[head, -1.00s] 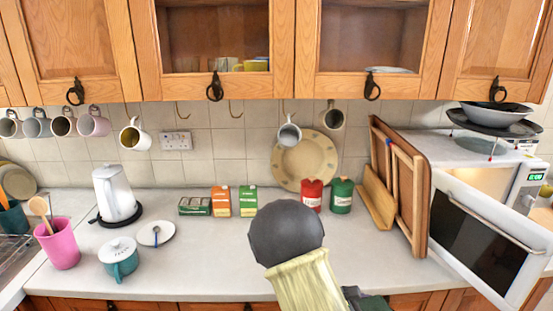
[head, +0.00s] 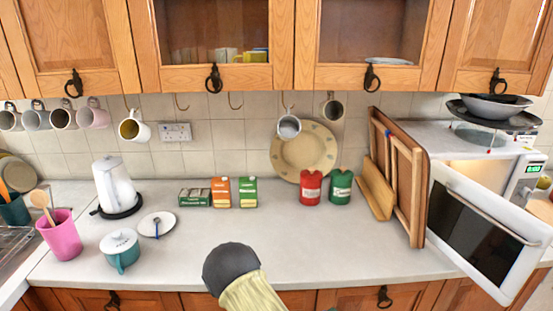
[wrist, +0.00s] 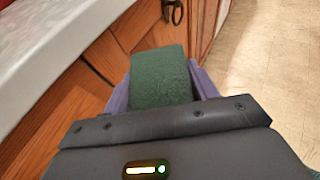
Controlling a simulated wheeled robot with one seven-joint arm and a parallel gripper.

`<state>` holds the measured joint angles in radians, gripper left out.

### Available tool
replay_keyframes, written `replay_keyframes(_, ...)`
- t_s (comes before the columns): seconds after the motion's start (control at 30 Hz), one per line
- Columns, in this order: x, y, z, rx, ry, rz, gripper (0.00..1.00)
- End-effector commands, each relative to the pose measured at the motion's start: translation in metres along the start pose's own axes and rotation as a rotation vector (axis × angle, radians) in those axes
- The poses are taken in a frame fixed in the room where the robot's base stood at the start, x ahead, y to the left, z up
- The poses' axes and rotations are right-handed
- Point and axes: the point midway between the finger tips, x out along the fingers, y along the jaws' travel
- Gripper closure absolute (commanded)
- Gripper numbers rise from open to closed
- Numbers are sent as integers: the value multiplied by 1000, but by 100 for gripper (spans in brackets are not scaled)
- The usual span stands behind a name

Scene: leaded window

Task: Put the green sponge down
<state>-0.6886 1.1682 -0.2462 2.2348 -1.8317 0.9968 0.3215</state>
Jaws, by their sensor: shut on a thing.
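The green sponge (wrist: 161,78) is dark green and sits between the two purple fingers of my gripper (wrist: 162,90) in the wrist view. My gripper is shut on it. The sponge is in front of the wooden cabinet doors, beside and apart from the pale counter edge (wrist: 60,55), with the floor to its right. In the head view only part of my arm shows, at the bottom middle; the gripper and sponge are out of that frame. The worktop (head: 340,245) is pale.
A teal pot (head: 121,254), pink cup (head: 60,236), saucer (head: 157,225) and white kettle (head: 116,185) stand on the left. Small boxes (head: 220,192) and red (head: 310,187) and green tins (head: 340,187) stand at the back. An open microwave door (head: 485,232) juts out right. The front middle is clear.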

Motion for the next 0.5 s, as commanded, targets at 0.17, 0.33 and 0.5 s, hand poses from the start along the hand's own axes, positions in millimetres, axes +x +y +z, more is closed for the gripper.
replay_keyframes(0.17, 2, -2, 2, -11, -1, 19, 60)
replay_keyframes(0.33, 6, -4, 7, -51, 1, 109, 60)
replay_keyframes(0.5, 6, -3, 6, -111, 2, 252, 60)
